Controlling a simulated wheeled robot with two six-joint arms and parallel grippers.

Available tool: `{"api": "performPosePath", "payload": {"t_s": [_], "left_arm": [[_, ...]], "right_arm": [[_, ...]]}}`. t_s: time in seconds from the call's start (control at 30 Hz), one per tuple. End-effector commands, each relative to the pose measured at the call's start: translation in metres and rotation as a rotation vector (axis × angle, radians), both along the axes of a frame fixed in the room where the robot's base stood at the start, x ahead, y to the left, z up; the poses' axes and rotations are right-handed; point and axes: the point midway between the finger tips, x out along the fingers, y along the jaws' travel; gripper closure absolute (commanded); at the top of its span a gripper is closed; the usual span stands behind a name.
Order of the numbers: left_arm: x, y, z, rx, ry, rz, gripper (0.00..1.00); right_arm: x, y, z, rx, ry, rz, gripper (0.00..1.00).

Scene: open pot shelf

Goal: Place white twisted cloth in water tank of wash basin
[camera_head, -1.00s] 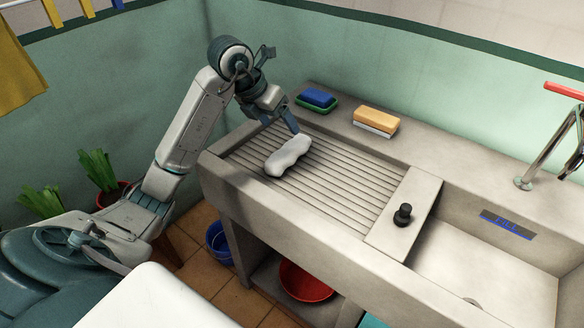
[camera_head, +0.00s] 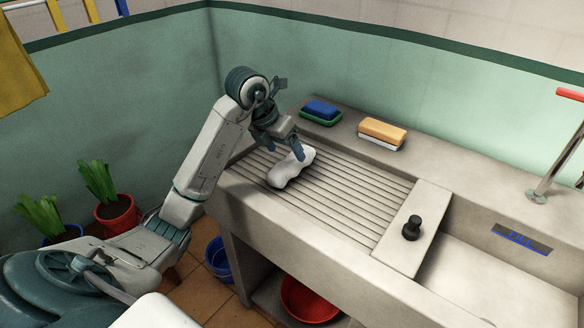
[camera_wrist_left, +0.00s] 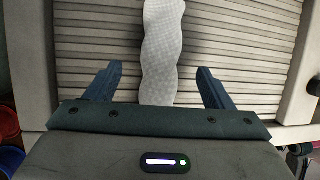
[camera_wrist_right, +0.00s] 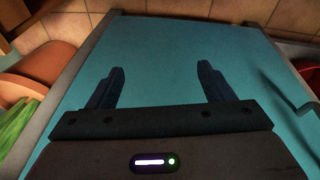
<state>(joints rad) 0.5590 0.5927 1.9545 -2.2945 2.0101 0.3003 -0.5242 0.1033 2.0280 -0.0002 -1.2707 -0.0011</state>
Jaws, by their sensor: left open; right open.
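The white twisted cloth (camera_head: 284,174) lies on the ribbed washboard (camera_head: 340,205) of the stone wash basin. My left gripper (camera_head: 285,150) is open just above the cloth in the head view. In the left wrist view the cloth (camera_wrist_left: 160,50) runs lengthwise between the two open fingers (camera_wrist_left: 158,85), with a gap on each side. The water tank (camera_head: 480,280) is the basin part at the right, past a black knob (camera_head: 412,227); its front is cut off. My right gripper (camera_wrist_right: 158,85) is open and empty in the right wrist view, over a teal surface.
A blue-and-green sponge (camera_head: 321,112) and an orange-and-white brush or sponge (camera_head: 382,133) sit on the back ledge. A tap (camera_head: 560,150) stands at the right. A red bowl (camera_head: 308,300) and blue bucket (camera_head: 219,258) are low down. Potted plants (camera_head: 98,185) stand at left.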

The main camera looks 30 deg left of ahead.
Motion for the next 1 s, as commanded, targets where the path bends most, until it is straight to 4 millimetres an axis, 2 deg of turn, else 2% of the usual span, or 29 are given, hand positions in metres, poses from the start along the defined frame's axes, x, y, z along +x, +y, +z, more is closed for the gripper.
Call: {"api": "performPosePath", "payload": {"t_s": [0.3, 0.4, 0.53, 0.8, 1.0], "left_arm": [[0.006, -0.005, -0.026, -0.001, 0.000, 0.000, 0.25], [0.009, -0.008, -0.036, -0.004, 0.002, -0.002, 0.25], [0.013, -0.009, -0.045, -0.001, 0.002, -0.001, 0.25], [0.014, -0.009, -0.046, 0.000, 0.000, -0.001, 0.25], [0.014, -0.009, -0.046, 0.000, 0.000, -0.001, 0.64]], "right_arm": [[0.000, 0.005, 0.055, -0.003, -0.045, 0.010, 0.26], [-0.001, 0.006, 0.068, -0.003, -0.052, 0.013, 0.26], [-0.003, 0.007, 0.076, -0.004, -0.056, 0.014, 0.26], [-0.003, 0.007, 0.078, -0.004, -0.056, 0.014, 0.26], [-0.003, 0.007, 0.077, -0.004, -0.057, 0.014, 0.26]]}}
